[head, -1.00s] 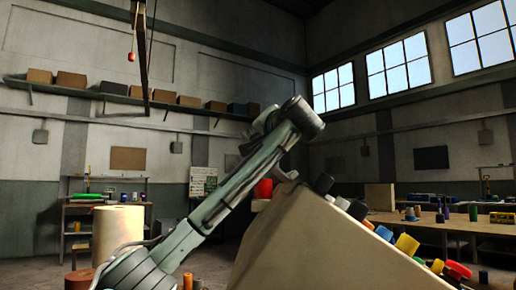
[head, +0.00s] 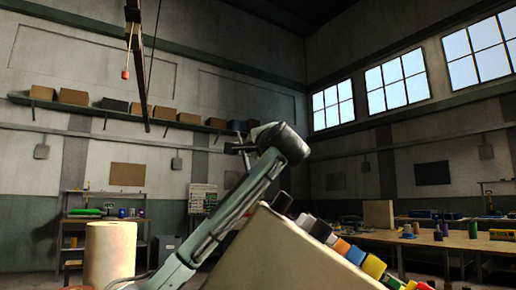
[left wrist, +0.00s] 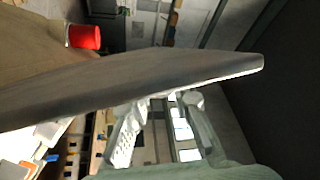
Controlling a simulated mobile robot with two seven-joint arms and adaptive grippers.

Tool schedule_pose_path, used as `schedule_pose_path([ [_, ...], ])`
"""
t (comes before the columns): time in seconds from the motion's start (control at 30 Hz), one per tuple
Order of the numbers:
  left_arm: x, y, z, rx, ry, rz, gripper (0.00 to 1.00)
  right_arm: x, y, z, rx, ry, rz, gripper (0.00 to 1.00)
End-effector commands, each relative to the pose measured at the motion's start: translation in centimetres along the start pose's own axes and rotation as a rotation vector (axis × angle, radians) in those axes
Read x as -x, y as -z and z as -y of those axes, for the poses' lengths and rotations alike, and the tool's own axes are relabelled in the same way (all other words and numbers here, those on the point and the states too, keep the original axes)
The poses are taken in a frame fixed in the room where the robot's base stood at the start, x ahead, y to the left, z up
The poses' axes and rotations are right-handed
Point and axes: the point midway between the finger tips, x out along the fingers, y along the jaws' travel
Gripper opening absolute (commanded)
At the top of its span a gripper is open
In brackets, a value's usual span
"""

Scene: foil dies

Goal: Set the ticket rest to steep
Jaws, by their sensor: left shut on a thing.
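A long dark plate, which I take for the ticket rest (left wrist: 130,87), crosses the left wrist view, tilted. My left gripper (left wrist: 163,101) reaches its pale lower edge and is shut on it there; the exact contact is partly hidden. In the head view my left arm rises from the bottom left behind a pale sloping block, and its gripper cannot be made out clearly. My right gripper is not in view.
The pale sloping block (head: 275,258) fills the lower middle, with coloured cylinders (head: 374,266) along its right slope. A cream roll (head: 110,253) stands left; a workbench (head: 455,238) is at right.

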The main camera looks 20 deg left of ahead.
Motion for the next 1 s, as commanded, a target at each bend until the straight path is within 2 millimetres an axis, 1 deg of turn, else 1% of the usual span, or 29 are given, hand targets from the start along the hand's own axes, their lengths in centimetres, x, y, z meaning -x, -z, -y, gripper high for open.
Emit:
schedule_pose_path([
  [0.03, 0.26, 0.48, -0.25, 0.004, -0.004, -0.011, 0.0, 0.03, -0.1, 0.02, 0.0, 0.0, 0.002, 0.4],
  [0.67, 0.33, 0.58, -0.46, 0.006, -0.008, -0.012, 0.0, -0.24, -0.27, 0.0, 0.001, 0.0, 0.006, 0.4],
  [0.7, 0.33, 0.58, -0.48, 0.006, -0.009, -0.012, 0.24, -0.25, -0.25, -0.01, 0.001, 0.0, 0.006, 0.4],
  [0.83, 0.28, 0.48, -0.42, 0.005, -0.007, -0.01, 0.4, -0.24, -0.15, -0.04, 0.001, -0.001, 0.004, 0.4],
  [0.87, 0.26, 0.45, -0.38, 0.005, -0.007, -0.009, 0.42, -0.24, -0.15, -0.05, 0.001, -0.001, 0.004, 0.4],
  [1.0, 0.19, 0.33, -0.27, 0.005, -0.005, -0.007, 0.42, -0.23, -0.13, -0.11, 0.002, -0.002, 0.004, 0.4],
])
